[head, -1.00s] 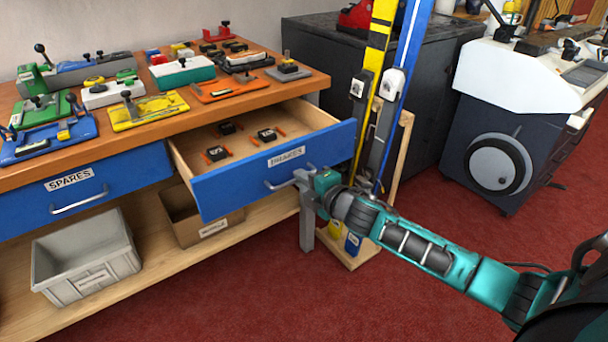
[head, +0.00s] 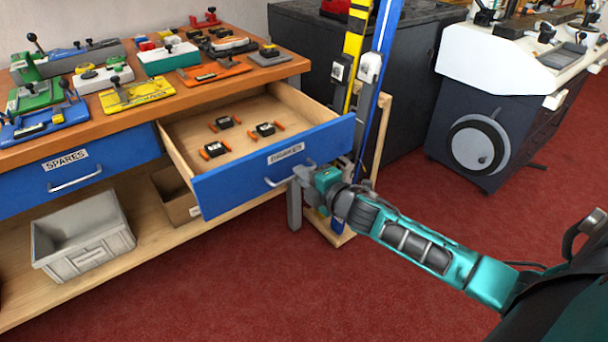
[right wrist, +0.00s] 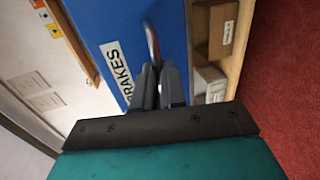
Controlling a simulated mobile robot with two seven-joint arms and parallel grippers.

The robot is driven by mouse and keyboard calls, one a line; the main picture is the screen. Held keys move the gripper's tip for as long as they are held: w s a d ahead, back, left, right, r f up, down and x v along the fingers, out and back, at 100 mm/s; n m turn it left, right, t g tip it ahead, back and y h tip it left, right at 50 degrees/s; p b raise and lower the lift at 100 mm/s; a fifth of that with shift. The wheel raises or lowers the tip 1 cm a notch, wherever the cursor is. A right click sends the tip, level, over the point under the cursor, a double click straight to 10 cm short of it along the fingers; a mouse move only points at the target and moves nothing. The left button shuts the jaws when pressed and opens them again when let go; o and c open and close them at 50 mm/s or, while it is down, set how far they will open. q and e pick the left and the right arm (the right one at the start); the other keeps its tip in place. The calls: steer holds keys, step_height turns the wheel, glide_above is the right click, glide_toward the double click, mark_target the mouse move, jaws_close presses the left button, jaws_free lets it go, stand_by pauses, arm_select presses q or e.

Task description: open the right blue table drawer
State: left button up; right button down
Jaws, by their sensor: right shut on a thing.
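The right blue drawer (head: 240,183), labelled BRAKES, stands well out from the bench, with a few black-and-orange parts (head: 263,130) inside. My right gripper (head: 297,175) is at the right part of its metal handle (head: 278,181). In the right wrist view the fingers (right wrist: 158,85) are shut on the handle (right wrist: 152,42), beside the BRAKES label on the blue front (right wrist: 112,25). My left gripper is not in view.
The SPARES drawer (head: 100,175) is shut on the left. A grey bin (head: 85,238) and a cardboard box (head: 176,196) sit on the lower shelf. Upright skis (head: 372,75) stand in a wooden rack just behind my right gripper. Red floor (head: 250,290) in front is clear.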

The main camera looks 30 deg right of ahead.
steer(key=c, duration=1.2)
jaws_free()
arm_select(q)
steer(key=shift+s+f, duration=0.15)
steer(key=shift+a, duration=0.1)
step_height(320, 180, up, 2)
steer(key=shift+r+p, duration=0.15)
steer(key=shift+p, duration=1.05)
arm_select(e)
steer(key=v, duration=1.3)
